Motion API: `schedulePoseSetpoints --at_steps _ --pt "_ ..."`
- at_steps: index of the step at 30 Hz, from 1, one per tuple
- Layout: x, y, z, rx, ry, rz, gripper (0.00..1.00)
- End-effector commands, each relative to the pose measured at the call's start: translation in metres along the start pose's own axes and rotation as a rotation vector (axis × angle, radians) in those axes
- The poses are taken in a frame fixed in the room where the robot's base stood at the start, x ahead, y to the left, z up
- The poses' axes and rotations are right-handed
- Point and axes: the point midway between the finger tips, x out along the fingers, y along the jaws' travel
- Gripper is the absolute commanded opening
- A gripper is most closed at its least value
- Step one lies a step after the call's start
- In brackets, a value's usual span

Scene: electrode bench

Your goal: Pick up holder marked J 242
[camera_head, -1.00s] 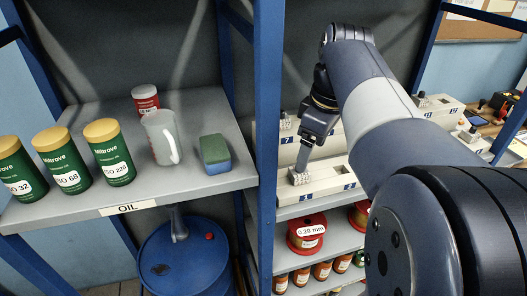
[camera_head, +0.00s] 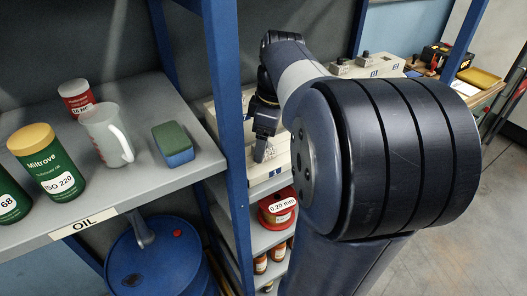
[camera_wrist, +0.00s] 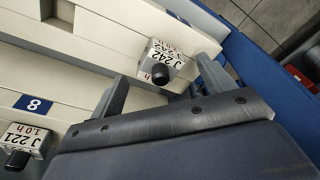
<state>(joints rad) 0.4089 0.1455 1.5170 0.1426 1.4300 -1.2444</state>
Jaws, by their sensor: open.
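The holder marked J 242 (camera_wrist: 172,50) is a small pale block with a white label and a black knob. In the wrist view it sits on a cream case, at upper centre. My gripper (camera_wrist: 162,68) is open, its two grey fingers apart on either side of the holder as seen in this view. I cannot tell whether they touch it or how far above it they are. In the head view my gripper (camera_head: 261,150) points down at the shelf of cream cases, and the holder cannot be made out there.
A similar holder marked J 221 (camera_wrist: 22,140) sits at lower left, near a blue tag reading 8 (camera_wrist: 35,104). A blue shelf post (camera_head: 226,120) stands left of my arm. The oil shelf (camera_head: 155,195) carries a jug (camera_head: 105,135) and a sponge (camera_head: 172,143).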

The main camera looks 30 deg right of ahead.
Motion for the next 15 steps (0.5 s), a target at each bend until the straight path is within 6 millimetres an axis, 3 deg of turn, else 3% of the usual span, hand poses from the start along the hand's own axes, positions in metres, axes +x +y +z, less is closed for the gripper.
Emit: schedulePoseSetpoints --at_steps 4,11,15 --pt "0.014 -0.0006 -0.0004 -0.001 -0.001 -0.002 0.77" --pt "0.0153 -0.0004 -0.0004 -0.001 0.0 0.0 0.77" --pt "0.0151 -0.0004 -0.0004 -0.001 0.0 0.0 0.67"
